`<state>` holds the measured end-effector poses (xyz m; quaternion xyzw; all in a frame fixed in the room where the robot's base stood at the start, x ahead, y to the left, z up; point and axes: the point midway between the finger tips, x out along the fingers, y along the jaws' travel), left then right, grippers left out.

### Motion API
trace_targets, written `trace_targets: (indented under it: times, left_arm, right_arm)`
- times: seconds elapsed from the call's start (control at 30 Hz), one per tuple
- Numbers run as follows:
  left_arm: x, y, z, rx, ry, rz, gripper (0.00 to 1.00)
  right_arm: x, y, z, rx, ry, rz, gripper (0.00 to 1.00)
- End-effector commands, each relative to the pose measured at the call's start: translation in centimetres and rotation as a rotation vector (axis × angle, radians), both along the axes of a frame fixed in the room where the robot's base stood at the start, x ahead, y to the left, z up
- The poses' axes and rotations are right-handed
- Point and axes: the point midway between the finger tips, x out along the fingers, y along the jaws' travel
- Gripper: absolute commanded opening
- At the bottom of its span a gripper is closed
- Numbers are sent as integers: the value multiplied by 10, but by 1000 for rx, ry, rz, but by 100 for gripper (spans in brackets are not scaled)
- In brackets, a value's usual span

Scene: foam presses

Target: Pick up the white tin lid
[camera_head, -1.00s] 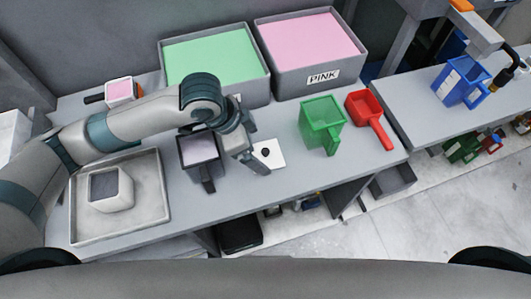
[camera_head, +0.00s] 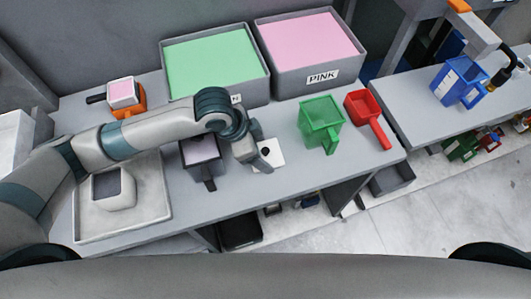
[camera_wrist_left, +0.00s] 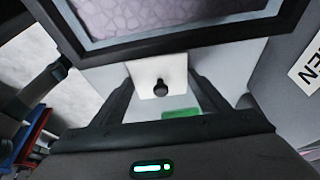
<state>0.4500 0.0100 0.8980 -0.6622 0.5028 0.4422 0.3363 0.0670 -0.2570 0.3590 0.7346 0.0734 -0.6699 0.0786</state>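The white tin lid (camera_head: 273,147) is a flat white square with a black knob. It lies on the grey bench in front of the green-foam bin. It also shows in the left wrist view (camera_wrist_left: 146,74), between and beyond the two dark fingers. My left gripper (camera_head: 264,160) is open and close to the lid, partly covering its left side in the head view. In the left wrist view the left gripper (camera_wrist_left: 160,100) has nothing between its fingertips that I can see gripped. Whether the fingers touch the lid, I cannot tell. My right gripper is not in view.
A dark scoop with pale purple contents (camera_head: 200,148) stands just left of the gripper. Green (camera_head: 321,112) and red (camera_head: 364,105) scoops stand to the right. Green-foam (camera_head: 258,95) and pink-foam (camera_head: 290,86) bins stand behind. A tray (camera_head: 160,195) holds a white tin (camera_head: 122,200).

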Motion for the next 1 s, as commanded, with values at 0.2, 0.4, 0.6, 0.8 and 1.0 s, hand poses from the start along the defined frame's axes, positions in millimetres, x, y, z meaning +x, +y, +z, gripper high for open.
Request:
trace_targets:
  times: [0.2, 0.4, 0.6, 0.8, 1.0]
  left_arm:
    - [0, 0, 0, 0, 0, 0, 46]
    - [0, 0, 2, 0, -1, 0, 46]
    - [1, -1, 17, -1, -3, -1, 46]
    - [-7, -10, 45, -5, -1, -7, 46]
    - [-33, -39, 69, -5, -3, -8, 46]
  right_arm:
    - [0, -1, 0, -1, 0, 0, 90]
    - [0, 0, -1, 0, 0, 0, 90]
    - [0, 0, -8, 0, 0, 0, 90]
    - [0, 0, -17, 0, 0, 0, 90]
    - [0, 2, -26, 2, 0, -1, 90]
